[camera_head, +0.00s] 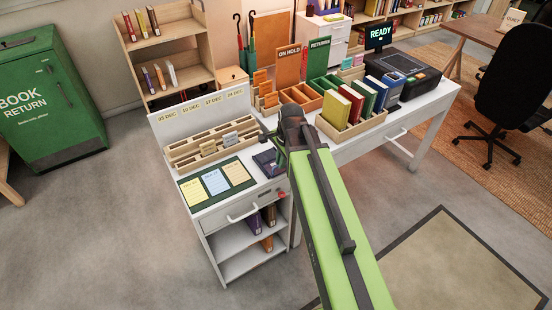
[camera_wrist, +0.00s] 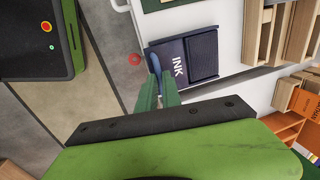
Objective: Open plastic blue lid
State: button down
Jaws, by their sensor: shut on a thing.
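A dark blue ink box (camera_wrist: 185,58) marked INK lies on the white desk, with a darker raised panel on its far half. It also shows in the head view (camera_head: 267,163), partly hidden behind my arm. A blue lid edge (camera_wrist: 154,62) runs along the box's near side. My gripper (camera_wrist: 157,82) has its two green fingers shut on this blue edge. In the head view my gripper (camera_head: 283,150) is beside the box, its tips mostly hidden. How far the lid is raised I cannot tell.
A green mat with cards (camera_head: 216,182) lies left of the box, below a wooden stamp rack (camera_head: 210,144). Wooden trays and a book crate (camera_head: 352,122) stand behind and right. The desk's front edge and drawer handle (camera_head: 242,214) are close. Open floor lies in front.

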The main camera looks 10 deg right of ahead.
jog(key=c, duration=1.5)
grip_release()
jog(key=s+r+p, duration=0.1)
jog(key=r+p, duration=0.4)
jog(key=s+r+p, duration=0.1)
jog(key=r+p, duration=0.5)
jog(key=s+d+r+p, duration=0.1)
jog(key=r+p, duration=0.5)
jog(key=shift+s, duration=0.1)
